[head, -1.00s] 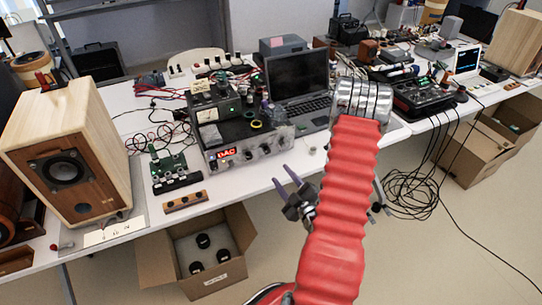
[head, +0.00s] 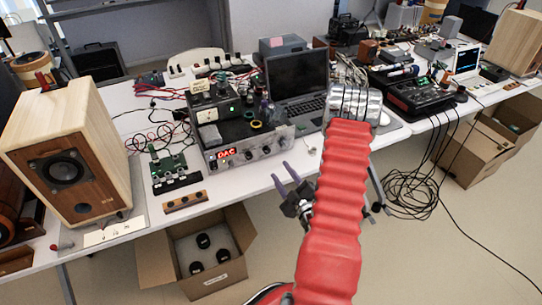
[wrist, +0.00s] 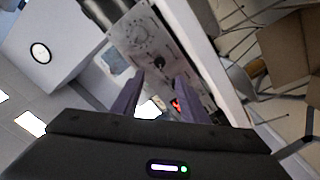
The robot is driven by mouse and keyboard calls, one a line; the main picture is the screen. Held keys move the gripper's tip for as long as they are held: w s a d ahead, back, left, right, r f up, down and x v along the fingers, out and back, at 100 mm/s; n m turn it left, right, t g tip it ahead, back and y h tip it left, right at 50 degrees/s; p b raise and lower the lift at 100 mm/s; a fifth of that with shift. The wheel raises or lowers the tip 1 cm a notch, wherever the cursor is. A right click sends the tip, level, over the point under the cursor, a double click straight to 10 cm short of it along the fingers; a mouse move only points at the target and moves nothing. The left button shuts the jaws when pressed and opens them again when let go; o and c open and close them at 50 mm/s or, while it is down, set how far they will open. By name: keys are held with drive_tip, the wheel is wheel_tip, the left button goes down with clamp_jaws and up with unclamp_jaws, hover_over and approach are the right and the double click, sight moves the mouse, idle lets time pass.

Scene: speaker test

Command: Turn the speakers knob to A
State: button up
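The amplifier (head: 215,165) has a silver front panel with a red "DAC" display (head: 236,151) and several knobs (head: 265,150) to the display's right. In the head view I cannot tell which knob is the speakers knob or read its setting. My gripper (head: 281,170) is in front of and to the right of the panel, below the table edge in the picture, with two purple fingers apart and nothing between them. In the wrist view, the panel (wrist: 138,38) lies beyond the open fingers (wrist: 160,76). A dark knob (wrist: 159,63) shows just past the fingertips, apart from them. Labels are unreadable.
A wooden speaker (head: 65,170) stands at the left. A small wooden strip (head: 185,201) lies at the table's front edge. A cardboard box (head: 160,262) is under the table. Free floor is in front.

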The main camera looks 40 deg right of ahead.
sight(268, 152)
drive_tip(key=x, duration=1)
drive_tip(key=shift+w, duration=0.15)
drive_tip(key=shift+c, duration=0.2)
drive_tip(key=c, duration=0.9)
drive_tip(key=shift+d, duration=0.35)
clamp_jaws()
drive_tip(key=shift+a, duration=0.25)
